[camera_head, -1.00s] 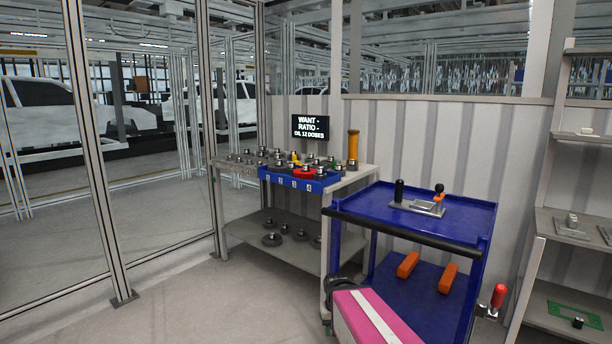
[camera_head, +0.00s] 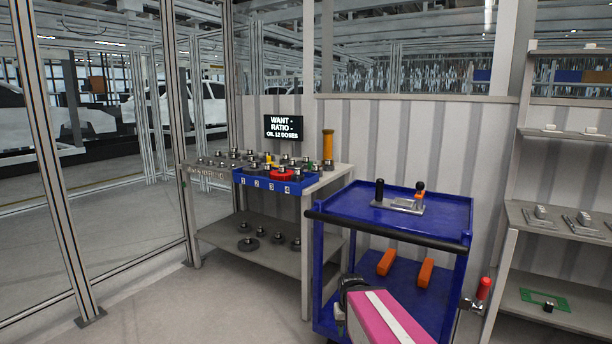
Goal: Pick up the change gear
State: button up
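Several small dark gear-like parts stand on the top of the grey bench (camera_head: 325,183), too small to tell which is the change gear. A blue tray (camera_head: 262,185) with number labels sits at the bench's front edge and holds a red round part (camera_head: 282,174) among metal ones. More dark disc-shaped parts (camera_head: 249,244) lie on the lower shelf. My pink and white arm link shows at the bottom. A dark end part (camera_head: 343,306) beside it may be my gripper, in front of the blue cart and away from the bench. Its fingers cannot be made out.
A blue cart (camera_head: 340,204) with a black handle stands right of the bench, carrying a metal fixture (camera_head: 399,205) and orange blocks (camera_head: 425,273) below. Grey shelves (camera_head: 560,242) stand at far right. A glazed fence (camera_head: 75,200) is at left. Floor in front of the bench is clear.

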aim_at(282, 172)
jog(key=i+j+z, duration=0.15)
jog(key=j+z, duration=0.25)
jog(key=i+j+z, duration=0.15)
jog(key=j+z, duration=0.2)
